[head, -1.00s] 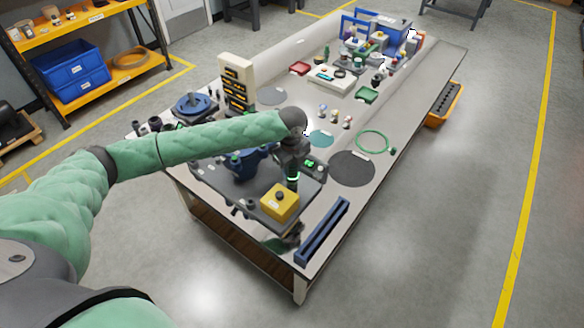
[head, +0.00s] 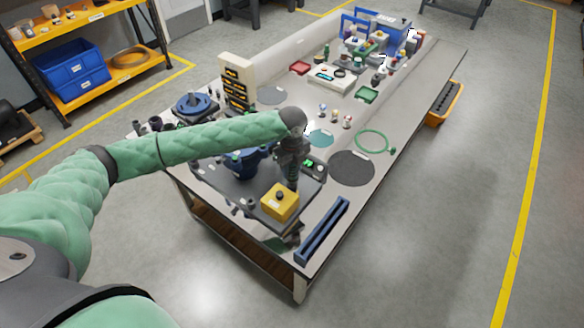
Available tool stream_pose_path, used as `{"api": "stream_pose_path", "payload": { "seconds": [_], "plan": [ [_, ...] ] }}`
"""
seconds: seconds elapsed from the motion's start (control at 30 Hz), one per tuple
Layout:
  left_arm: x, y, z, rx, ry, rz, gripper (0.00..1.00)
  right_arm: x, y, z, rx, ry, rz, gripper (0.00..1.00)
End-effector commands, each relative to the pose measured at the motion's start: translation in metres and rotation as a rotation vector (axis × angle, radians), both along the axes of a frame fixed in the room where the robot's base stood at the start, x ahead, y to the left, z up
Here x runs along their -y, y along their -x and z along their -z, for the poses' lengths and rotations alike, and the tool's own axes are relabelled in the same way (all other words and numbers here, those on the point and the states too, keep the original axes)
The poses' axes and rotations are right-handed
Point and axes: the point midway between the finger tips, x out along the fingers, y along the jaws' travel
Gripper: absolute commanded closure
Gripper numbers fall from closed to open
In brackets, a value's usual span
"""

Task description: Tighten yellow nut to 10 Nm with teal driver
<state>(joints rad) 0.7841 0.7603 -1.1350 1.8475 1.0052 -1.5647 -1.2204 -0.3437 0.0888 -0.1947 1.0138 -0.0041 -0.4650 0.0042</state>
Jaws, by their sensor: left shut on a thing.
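My left arm reaches in from the left over the near end of the bench. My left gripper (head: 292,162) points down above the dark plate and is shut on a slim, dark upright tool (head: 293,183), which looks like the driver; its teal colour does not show. A blue round fitting (head: 240,162) stands on the dark plate, partly hidden by my forearm. I cannot make out the yellow nut. My right gripper is not in view.
A small dark device with a green display (head: 313,166) lies right of the gripper. A blue slotted rail (head: 322,230) lies along the near right edge. A dark round mat (head: 351,168) and a green ring (head: 372,141) are farther right. A cream rack (head: 236,82) stands behind my forearm.

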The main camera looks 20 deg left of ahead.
Motion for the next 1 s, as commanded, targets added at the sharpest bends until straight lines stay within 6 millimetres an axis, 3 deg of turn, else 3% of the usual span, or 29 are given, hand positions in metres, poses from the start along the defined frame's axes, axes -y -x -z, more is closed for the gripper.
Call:
{"api": "stream_pose_path", "payload": {
  "seconds": [0.73,1.0],
  "plan": [
    [0.000,-0.001,-0.044,0.001,0.001,0.000,0.91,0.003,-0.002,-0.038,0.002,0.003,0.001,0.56],
    [0.000,0.000,-0.047,0.001,0.001,0.000,0.91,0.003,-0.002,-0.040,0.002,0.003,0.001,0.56]
  ]
}}
